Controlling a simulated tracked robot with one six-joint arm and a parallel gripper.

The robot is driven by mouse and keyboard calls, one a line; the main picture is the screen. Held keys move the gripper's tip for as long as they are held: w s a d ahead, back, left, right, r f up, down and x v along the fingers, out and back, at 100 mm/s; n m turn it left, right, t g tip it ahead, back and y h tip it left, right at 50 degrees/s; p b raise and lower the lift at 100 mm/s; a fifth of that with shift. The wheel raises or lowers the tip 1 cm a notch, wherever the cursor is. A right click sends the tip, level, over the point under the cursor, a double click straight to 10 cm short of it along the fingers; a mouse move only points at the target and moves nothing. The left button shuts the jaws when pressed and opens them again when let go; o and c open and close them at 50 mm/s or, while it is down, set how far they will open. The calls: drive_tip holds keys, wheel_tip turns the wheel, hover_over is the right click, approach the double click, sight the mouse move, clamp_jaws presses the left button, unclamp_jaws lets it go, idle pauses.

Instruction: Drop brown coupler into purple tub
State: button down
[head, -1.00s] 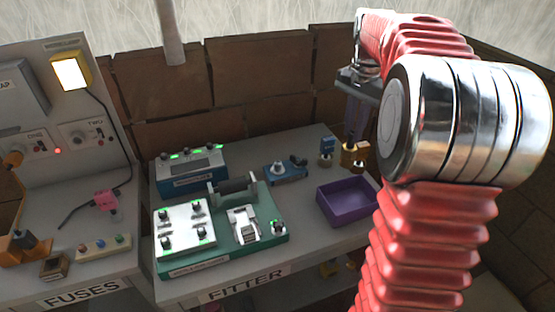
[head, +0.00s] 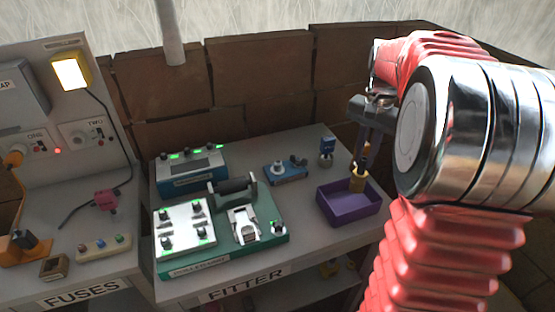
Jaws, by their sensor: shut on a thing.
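The brown coupler (head: 359,181) is a small golden-brown piece between the fingertips of my gripper (head: 362,164). My gripper points down and is shut on it. The purple tub (head: 347,217) is an open rectangular box on the right part of the grey bench. The coupler shows against the tub's back right part, at or just above the rim. I cannot tell whether its lower end is inside the tub. My arm's big metal joint covers the area to the right.
A blue part with a grey base (head: 326,152) stands behind the tub. A blue plate with knobs (head: 286,170) lies left of it. A green board (head: 274,238) with white panels and a blue device (head: 191,172) fill the bench's left.

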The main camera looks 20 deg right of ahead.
sight(360, 172)
drive_tip(key=shift+f, duration=2.9)
drive_tip(key=c, duration=1.6)
unclamp_jaws()
drive_tip(key=shift+r, duration=0.15)
wheel_tip(360, 172, up, 14)
drive_tip(key=shift+f, duration=0.25)
